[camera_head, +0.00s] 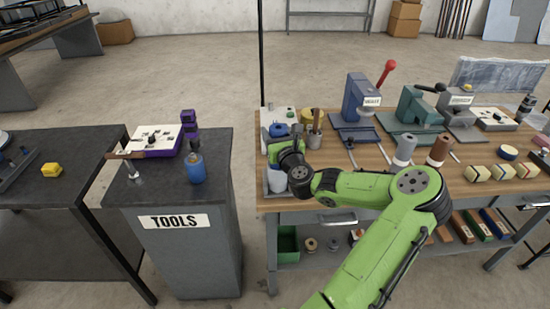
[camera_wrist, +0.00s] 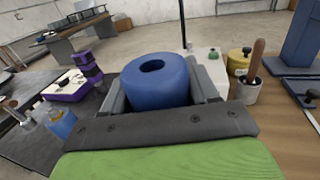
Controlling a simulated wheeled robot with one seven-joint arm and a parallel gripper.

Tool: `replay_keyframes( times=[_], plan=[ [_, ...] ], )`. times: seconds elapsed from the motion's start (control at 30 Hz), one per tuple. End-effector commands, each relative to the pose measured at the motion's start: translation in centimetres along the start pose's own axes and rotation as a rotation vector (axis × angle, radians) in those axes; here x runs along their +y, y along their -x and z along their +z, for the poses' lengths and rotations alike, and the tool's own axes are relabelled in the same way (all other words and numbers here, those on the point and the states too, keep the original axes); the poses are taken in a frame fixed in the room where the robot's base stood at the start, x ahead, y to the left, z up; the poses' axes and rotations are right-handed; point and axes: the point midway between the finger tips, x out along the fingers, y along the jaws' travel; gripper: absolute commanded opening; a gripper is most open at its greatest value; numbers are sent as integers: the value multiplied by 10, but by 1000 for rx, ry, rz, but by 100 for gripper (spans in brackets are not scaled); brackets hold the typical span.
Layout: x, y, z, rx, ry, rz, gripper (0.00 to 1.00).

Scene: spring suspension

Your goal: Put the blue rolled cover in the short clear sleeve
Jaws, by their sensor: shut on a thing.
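The blue rolled cover (camera_wrist: 157,88) is a thick upright roll with an oval hole in its top. In the wrist view it sits between the two grey fingers of my gripper (camera_wrist: 160,95), which is shut on it. In the head view the roll's blue top (camera_head: 279,130) shows just behind my wrist, over the left end of the wooden bench. A pale, translucent-looking short cylinder (camera_head: 276,181) stands at the bench's front left corner, partly hidden by my wrist. I cannot tell for sure whether it is the short clear sleeve.
A grey roll (camera_head: 407,146) and a brown roll (camera_head: 440,148) stand in pale sleeves on the bench (camera_head: 370,185). A cup with a wooden handle (camera_head: 315,138) and a yellow tin (camera_head: 307,115) stand near my gripper. Presses are behind; a tools cabinet (camera_head: 180,255) is left, across a gap.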

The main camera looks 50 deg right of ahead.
Motion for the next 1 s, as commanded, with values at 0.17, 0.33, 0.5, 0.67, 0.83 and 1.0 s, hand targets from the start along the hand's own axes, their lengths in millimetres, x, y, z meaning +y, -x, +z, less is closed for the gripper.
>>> replay_keyframes(
  times=[0.17,0.33,0.5,0.67,0.83,1.0],
  plan=[
    [0,0,-29,0,-2,0,7],
    [0,1,-50,-2,0,0,7],
    [0,1,-46,-2,2,0,7],
    [0,1,-50,0,2,0,63],
    [0,1,-49,-1,2,0,84],
    [0,1,-49,-1,2,-1,84]
  ],
)
